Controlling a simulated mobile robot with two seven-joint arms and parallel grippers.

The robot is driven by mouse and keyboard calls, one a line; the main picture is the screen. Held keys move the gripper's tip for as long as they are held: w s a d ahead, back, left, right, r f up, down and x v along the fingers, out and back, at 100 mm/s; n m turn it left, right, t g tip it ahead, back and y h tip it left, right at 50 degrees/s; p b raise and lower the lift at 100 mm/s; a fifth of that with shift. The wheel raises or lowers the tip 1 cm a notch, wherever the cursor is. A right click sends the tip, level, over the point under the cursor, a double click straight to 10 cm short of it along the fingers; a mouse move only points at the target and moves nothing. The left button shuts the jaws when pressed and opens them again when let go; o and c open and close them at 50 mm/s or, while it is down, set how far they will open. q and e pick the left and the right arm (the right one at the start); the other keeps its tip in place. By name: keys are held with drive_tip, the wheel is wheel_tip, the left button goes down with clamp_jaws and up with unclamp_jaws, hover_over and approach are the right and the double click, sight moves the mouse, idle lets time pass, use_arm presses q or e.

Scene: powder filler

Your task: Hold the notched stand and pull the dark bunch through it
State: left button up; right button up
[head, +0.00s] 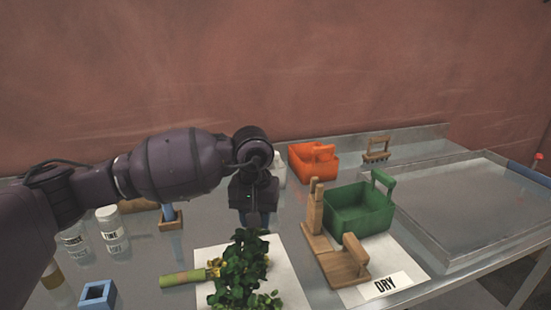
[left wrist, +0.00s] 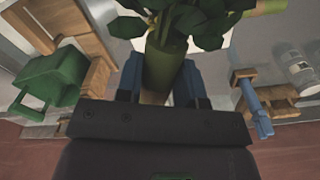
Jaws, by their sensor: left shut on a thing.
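The dark bunch is a leafy dark green plant (head: 240,272) on a white sheet (head: 290,284) in the head view. My left gripper (head: 258,220) points down at its far end. In the left wrist view its blue fingers (left wrist: 160,80) are shut on the thick green stem (left wrist: 167,65), with the leaves (left wrist: 185,20) beyond. The wooden notched stand (head: 315,232) is just right of the bunch, apart from it, with a forked upright. It shows partly at the upper left of the wrist view (left wrist: 65,20). My right gripper is in neither view.
A green stem bundle (head: 182,279) with yellow flowers touches the leaves' left side. A green basket (head: 355,210) stands close behind the stand, near a DRY card (head: 385,285). An orange basket (head: 313,162), wooden comb (head: 376,150), jars (head: 112,228) and blue block (head: 97,294) surround it.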

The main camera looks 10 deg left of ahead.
use_arm(q)
drive_tip(key=w+r+m, duration=0.4)
drive_tip(key=w+m, duration=0.1)
drive_tip(key=m, duration=1)
drive_tip(key=w+d+r+m, duration=0.1)
drive_tip(key=w+r+m, duration=0.4)
drive_tip(key=m, duration=1.1)
drive_tip(key=shift+w+d+g, duration=0.25)
drive_tip(key=shift+w+g, duration=0.15)
drive_tip(key=shift+w, duration=0.05)
drive_tip(key=shift+r, duration=0.1)
